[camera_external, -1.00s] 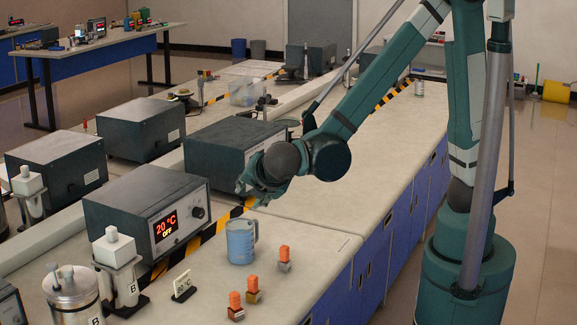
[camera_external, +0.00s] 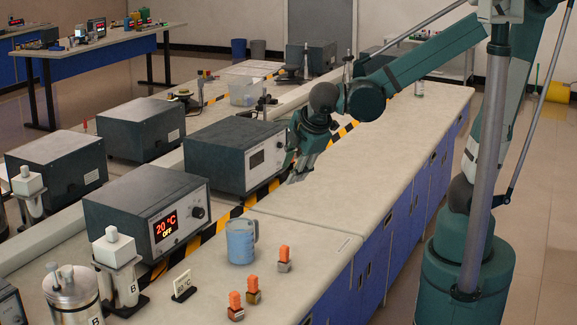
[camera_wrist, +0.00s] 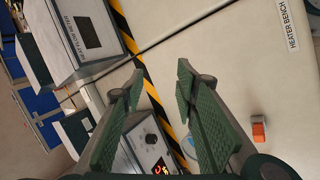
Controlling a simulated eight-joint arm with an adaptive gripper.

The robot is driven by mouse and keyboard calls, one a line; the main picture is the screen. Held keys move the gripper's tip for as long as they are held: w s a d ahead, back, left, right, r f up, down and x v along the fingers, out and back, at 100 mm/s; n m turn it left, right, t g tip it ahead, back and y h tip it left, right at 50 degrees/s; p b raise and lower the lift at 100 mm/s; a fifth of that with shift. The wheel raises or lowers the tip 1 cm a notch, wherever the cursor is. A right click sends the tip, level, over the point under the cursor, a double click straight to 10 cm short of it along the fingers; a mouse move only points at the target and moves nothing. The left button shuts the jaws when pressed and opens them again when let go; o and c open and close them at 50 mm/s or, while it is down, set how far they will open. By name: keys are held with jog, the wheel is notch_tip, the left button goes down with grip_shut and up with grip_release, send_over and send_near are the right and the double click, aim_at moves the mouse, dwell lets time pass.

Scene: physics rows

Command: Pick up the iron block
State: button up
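Three small blocks with orange tops stand on the near bench: one with a grey base (camera_external: 284,266), one with a brassy base (camera_external: 253,297) and one with a reddish-brown base (camera_external: 236,313). The grey one looks most like iron, but no label on it is readable. My gripper (camera_external: 298,176) hangs above the bench, well behind the blocks, tilted downward. In the wrist view my gripper (camera_wrist: 158,84) has its two green fingers spread apart with nothing between them. One orange-topped block (camera_wrist: 258,131) shows there at lower right, outside the fingers; which one is unclear.
A blue beaker (camera_external: 241,242) stands behind the blocks. A heater box (camera_external: 150,218) reading 20 °C OFF is at left, with a small sign (camera_external: 184,287) in front. Another dark box (camera_external: 236,157) is close beside my gripper. The bench right of my gripper is clear.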

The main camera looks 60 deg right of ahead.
jog(key=shift+s+d+r+m+t+y, duration=0.85)
jog(key=shift+s+d+m+y, duration=0.95)
jog(key=shift+s+d+m, duration=3.95)
jog(key=w+d+r+n+g+p, duration=0.1)
jog(key=w+d+r+n+p, duration=0.1)
jog(key=w+d+r+p, duration=0.45)
jog(key=w+d+r+n+g+p, duration=0.1)
jog(key=w+r+n+g+p, duration=0.2)
jog(key=w, duration=0.7)
jog(key=w+d+r+n+p, duration=0.1)
jog(key=w+d+n+p, duration=0.35)
jog(key=w+d, duration=0.65)
jog(key=w+d+f+n+g+p, duration=0.1)
jog(key=w+d+f+n+p, duration=0.1)
jog(key=w+d+f+p, duration=0.4)
jog(key=w+d+f+n+g+p, duration=0.1)
jog(key=w+d+f+n+p, duration=0.1)
jog(key=w+d, duration=0.4)
jog(key=s+d+f+n+b, duration=0.1)
jog(key=f, duration=0.3)
jog(key=s+d+f+n+g+b, duration=0.1)
jog(key=f+n, duration=0.1)
jog(key=f, duration=0.2)
jog(key=s+d+f+n+b, duration=0.1)
jog(key=d+f+n, duration=0.1)
jog(key=f, duration=0.2)
jog(key=shift+s, duration=0.35)
jog(key=shift+s+f, duration=0.1)
jog(key=shift+s, duration=0.05)
